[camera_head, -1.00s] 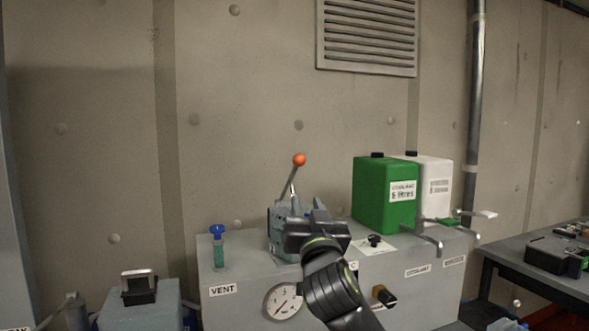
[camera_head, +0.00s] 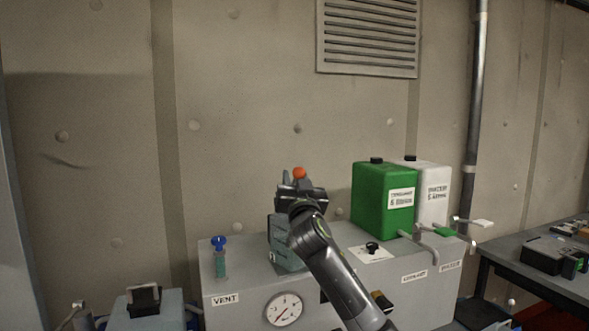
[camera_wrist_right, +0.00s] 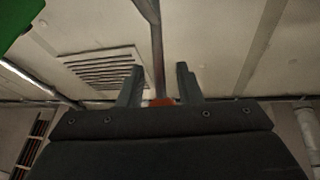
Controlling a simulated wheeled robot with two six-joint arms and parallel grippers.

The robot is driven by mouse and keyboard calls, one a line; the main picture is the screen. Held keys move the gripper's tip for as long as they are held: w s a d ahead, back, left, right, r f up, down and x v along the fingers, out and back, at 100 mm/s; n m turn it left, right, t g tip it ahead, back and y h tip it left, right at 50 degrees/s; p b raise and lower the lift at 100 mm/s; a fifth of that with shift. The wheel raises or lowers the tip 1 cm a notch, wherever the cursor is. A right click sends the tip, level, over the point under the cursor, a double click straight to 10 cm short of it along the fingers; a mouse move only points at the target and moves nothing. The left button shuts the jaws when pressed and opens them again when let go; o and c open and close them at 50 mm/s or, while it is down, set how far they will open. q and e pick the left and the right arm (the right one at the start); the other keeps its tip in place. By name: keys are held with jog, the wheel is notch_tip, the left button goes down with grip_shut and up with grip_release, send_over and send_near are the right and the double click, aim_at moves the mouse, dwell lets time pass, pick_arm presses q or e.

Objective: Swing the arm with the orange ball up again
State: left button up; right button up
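The orange ball (camera_head: 299,173) tops the lever arm of a grey-green unit (camera_head: 283,245) on the grey cabinet. In the head view my right gripper (camera_head: 297,183) is at the ball and hides the lever arm below it. In the right wrist view the two fingers of this gripper (camera_wrist_right: 158,82) stand apart. The ball (camera_wrist_right: 161,102) shows between them, near the palm, which hides part of it. A dark rod (camera_wrist_right: 150,35) runs from the ball to the top of that view. I cannot tell whether the fingers touch the ball. My left gripper is out of view.
On the cabinet (camera_head: 240,285) stand a green canister (camera_head: 370,200) and a white canister (camera_head: 436,200) to the right, with a blue-topped vent valve (camera_head: 219,258) to the left. A pressure gauge (camera_head: 284,309) is on the front. A bench (camera_head: 520,278) stands at far right.

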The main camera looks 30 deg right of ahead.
jog(key=shift+x, duration=1.05)
jog(key=shift+c, duration=0.2)
grip_shut()
